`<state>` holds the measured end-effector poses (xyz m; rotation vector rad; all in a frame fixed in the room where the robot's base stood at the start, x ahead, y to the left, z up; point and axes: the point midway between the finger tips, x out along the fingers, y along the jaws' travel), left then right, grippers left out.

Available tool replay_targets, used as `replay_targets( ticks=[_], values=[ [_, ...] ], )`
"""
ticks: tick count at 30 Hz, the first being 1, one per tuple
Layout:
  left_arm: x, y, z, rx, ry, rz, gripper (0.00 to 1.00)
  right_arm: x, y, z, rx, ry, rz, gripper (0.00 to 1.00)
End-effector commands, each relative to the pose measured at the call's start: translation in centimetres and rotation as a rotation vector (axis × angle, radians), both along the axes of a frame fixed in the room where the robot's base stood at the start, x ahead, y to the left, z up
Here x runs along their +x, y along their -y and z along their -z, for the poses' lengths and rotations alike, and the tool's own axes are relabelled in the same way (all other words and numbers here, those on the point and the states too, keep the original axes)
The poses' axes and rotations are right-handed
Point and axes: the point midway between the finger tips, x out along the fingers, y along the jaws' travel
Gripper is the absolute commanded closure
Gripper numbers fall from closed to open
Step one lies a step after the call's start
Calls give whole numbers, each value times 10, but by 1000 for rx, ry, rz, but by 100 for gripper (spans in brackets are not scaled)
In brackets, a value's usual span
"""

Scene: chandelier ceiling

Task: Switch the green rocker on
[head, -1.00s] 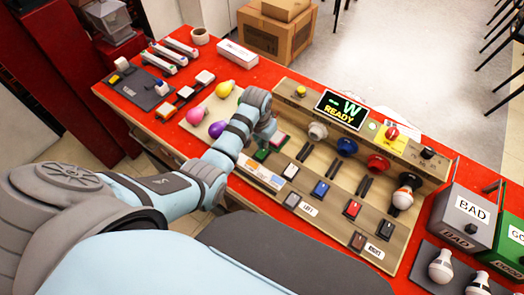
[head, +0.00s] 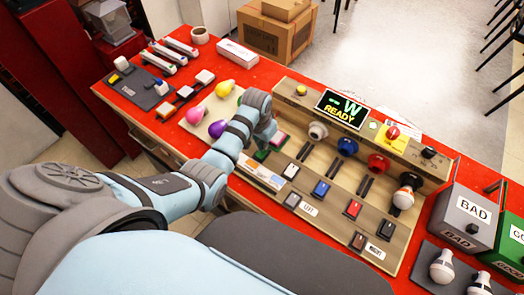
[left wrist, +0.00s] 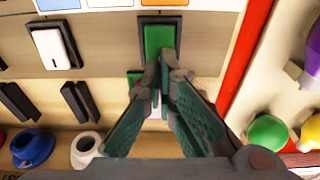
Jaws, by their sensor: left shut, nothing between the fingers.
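The green rocker (left wrist: 159,38) sits in a dark frame on the wooden panel, at the top middle of the left wrist view. In the head view it shows as a small green patch (head: 261,155) beside my left wrist. My left gripper (left wrist: 160,72) is shut and empty, with its fingertips over the lower edge of the rocker in the left wrist view. I cannot tell whether they touch it. In the head view the wrist hides most of the fingers. My right gripper is not in view.
White (head: 290,171), blue (head: 320,188) and red (head: 352,208) rockers continue the row. Bulb sockets stand behind, under a display (head: 342,109) reading "READY". Loose coloured bulbs lie left of the panel. A grey BAD bin (head: 464,215) stands at the right.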

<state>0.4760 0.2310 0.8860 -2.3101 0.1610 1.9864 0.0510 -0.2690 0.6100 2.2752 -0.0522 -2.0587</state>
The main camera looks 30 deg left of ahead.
Motion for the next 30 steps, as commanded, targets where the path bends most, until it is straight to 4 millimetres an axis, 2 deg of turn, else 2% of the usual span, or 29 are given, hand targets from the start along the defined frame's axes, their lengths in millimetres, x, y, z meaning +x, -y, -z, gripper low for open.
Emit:
replay_targets(
  ticks=[30],
  values=[
    [-1, 0, 13, -1, -3, 0, 100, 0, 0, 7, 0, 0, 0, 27]
  ],
)
